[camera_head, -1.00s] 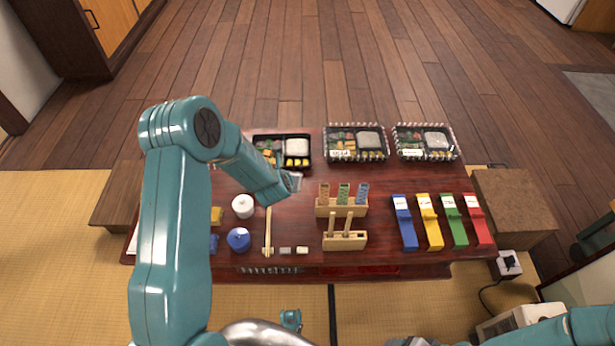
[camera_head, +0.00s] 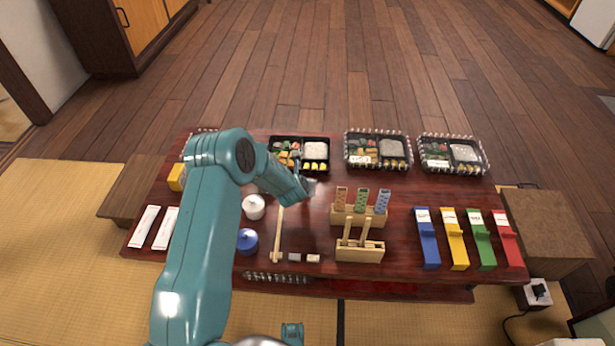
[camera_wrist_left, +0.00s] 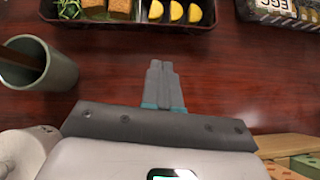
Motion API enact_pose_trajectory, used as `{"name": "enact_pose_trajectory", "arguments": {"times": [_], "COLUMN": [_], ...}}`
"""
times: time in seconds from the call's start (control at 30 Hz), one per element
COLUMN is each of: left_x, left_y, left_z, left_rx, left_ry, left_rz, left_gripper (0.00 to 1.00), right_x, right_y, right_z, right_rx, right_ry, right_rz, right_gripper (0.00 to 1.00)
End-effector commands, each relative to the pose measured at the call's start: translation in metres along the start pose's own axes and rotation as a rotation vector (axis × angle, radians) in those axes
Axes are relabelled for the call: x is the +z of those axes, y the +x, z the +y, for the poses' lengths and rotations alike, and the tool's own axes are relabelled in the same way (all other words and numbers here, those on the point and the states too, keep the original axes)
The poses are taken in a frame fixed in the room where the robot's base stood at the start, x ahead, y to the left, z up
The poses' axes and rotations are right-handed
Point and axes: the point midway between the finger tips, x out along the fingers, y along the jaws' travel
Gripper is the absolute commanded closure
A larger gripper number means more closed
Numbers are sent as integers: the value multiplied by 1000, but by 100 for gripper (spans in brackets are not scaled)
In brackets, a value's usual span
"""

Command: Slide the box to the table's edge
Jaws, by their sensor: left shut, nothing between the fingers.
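An open black lunch box (camera_head: 325,169) lies near the table's far edge, left of two similar boxes. It holds rice, greens and yellow slices. The bottom of this open box also shows at the top of the left wrist view (camera_wrist_left: 205,28). My left gripper (camera_head: 309,185) is just on the near side of it, low over the table. In the left wrist view its fingers (camera_wrist_left: 159,72) are shut and empty, pointing at the box with a strip of bare table between. The arm hides part of the table to the left. My right gripper is not in view.
Two lidded boxes (camera_head: 378,150) (camera_head: 450,155) stand to the right. A grey-green cup (camera_wrist_left: 62,72) stands left of the gripper. A wooden holder with patterned pieces (camera_head: 358,215) is close on the right. Coloured blocks (camera_head: 427,240) line the table's right side (camera_head: 400,205).

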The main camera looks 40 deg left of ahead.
Motion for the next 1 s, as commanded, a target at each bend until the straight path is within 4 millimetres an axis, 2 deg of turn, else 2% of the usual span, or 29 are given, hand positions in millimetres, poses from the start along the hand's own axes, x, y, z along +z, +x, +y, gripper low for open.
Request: {"name": "enact_pose_trajectory", "arguments": {"times": [0.03,0.07,0.1,0.3,1.0], "left_x": [-3,-1,8,24,28], "left_y": [13,18,21,36,41], "left_z": [0,-1,-1,-2,-2], "left_rx": [0,0,1,0,-1], "left_ry": [-1,-1,-1,0,0], "left_rz": [-1,-1,-4,-1,0], "left_gripper": [100,100,100,100,100], "right_x": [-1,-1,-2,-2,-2], "right_y": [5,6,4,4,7], "right_z": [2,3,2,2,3], "right_rx": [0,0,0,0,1], "right_ry": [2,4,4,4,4], "right_rz": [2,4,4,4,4], "right_gripper": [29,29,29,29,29]}}
